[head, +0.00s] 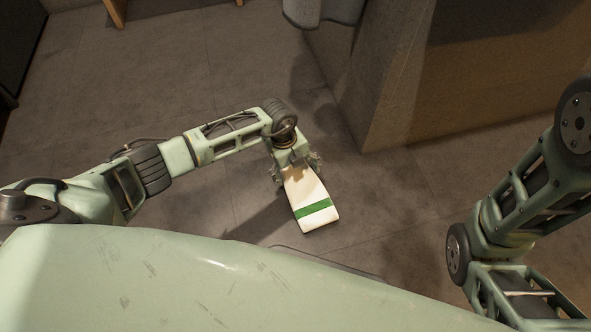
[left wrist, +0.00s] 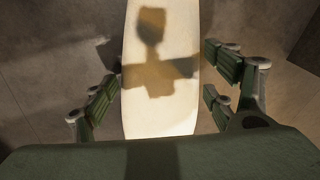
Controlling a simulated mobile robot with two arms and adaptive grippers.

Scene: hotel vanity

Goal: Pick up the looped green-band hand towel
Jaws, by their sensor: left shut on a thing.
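The hand towel (head: 310,196) is cream white with a green band near its lower end. It hangs from my left gripper (head: 297,168) in the middle of the head view, over the floor. In the left wrist view the towel (left wrist: 160,100) runs up the middle between the fingers of my left gripper (left wrist: 165,80), with a shadow on its face. The left gripper is shut on the towel. The loop and the exact contact are hard to make out. My right arm shows at the right of the head view, but its gripper is out of frame.
A grey stone wall or counter side (head: 400,90) stands behind and to the right of the towel. A grey hanging cloth-like thing (head: 322,10) is at the top. The tiled floor (head: 130,75) is clear on the left. Wooden legs (head: 115,12) show at the top left.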

